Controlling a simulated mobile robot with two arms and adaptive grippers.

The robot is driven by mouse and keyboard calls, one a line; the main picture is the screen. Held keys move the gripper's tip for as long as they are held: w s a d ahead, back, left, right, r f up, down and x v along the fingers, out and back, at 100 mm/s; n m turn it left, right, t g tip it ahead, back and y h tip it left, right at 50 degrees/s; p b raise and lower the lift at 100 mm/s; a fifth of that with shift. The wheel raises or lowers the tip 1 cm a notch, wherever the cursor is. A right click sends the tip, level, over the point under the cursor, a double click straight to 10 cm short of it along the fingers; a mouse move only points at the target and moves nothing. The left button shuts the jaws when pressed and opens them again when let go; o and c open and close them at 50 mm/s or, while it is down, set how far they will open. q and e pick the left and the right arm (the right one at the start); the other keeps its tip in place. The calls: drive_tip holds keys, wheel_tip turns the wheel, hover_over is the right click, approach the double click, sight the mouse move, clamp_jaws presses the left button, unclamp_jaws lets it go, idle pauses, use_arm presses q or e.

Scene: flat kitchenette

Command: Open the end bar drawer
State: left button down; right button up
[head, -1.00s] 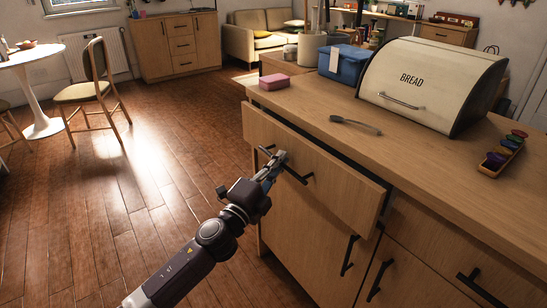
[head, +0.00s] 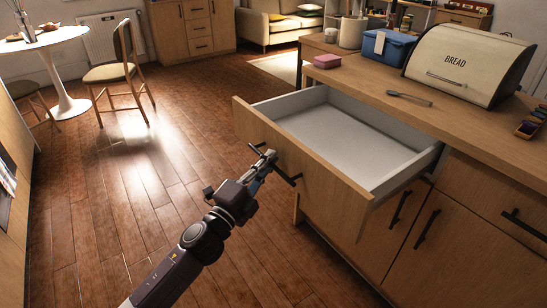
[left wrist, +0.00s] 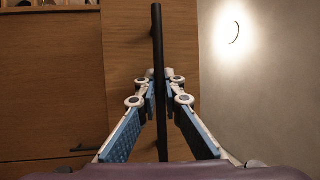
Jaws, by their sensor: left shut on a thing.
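The end bar drawer (head: 307,170) stands pulled well out of the counter in the head view, and its white interior (head: 345,140) is empty where it shows. Its black bar handle (head: 287,178) runs along the wooden front. My left gripper (head: 266,160) is shut on this handle, near its middle. In the left wrist view the handle (left wrist: 158,45) stands upright between the two fingers (left wrist: 160,98), which close on it from both sides. My right gripper is not in view.
On the counter (head: 465,120) are a bread box (head: 465,62), a blue box (head: 385,48), a pink sponge (head: 327,61) and a dark utensil (head: 408,98). Closed cabinet doors (head: 420,250) lie below and right. The wooden floor (head: 130,220) left of the drawer is clear.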

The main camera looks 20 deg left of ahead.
use_arm(q)
drive_tip(key=shift+s+a+f, duration=0.1)
drive_tip(key=shift+s+a, duration=0.05)
drive_tip(key=shift+s, duration=0.15)
drive_tip(key=c, duration=2.3)
unclamp_jaws()
drive_tip(key=shift+c, duration=0.2)
drive_tip(key=shift+s, duration=0.1)
drive_tip(key=v, duration=1.1)
drive_tip(key=shift+s, duration=0.4)
drive_tip(key=shift+a, duration=0.15)
